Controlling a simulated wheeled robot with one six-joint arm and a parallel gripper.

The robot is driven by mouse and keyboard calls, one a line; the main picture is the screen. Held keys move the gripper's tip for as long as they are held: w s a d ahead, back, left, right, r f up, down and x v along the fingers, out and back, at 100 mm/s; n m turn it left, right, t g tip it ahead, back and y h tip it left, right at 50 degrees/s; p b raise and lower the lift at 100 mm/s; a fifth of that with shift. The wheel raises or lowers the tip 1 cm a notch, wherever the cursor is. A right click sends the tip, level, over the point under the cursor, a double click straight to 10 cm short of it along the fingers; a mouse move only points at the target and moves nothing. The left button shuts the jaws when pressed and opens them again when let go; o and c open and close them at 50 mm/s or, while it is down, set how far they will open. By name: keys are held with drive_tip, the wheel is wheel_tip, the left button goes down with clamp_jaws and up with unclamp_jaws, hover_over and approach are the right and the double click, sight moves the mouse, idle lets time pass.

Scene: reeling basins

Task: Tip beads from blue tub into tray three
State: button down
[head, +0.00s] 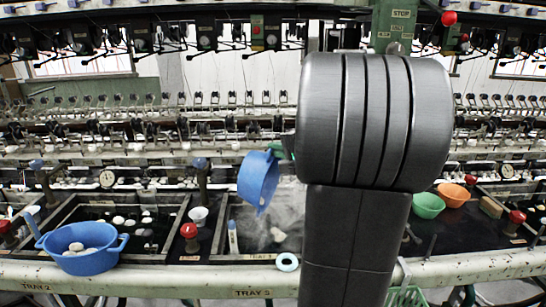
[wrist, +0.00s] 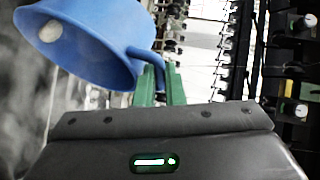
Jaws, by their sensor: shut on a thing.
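My gripper (head: 278,150) is shut on the handle of a blue tub (head: 258,178), its green fingers gripping it in the wrist view (wrist: 160,82). The tub is held in the air, tipped steeply with its mouth towards the lower left in the wrist view (wrist: 95,25). One whitish bead (wrist: 50,32) shows inside near the rim; the rest of the inside is hidden. Below the tub is tray three (head: 228,215), a dark basin with steam over it and a pale lump (head: 278,234) in it. My arm hides its right side.
A second blue tub (head: 82,262) with pale round things stands at the left front. Green (head: 428,205) and orange (head: 453,194) bowls stand right.

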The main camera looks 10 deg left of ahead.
drive_tip(key=s+d+m+t+y+b, duration=0.1)
drive_tip(key=d+y+b, duration=0.2)
drive_tip(key=d+b, duration=0.4)
drive_tip(key=shift+s+f+t+b, duration=0.2)
drive_tip(key=shift+t+b, duration=0.1)
drive_tip(key=shift+b, duration=1.35)
drive_tip(key=shift+r, duration=0.15)
idle(0.3)
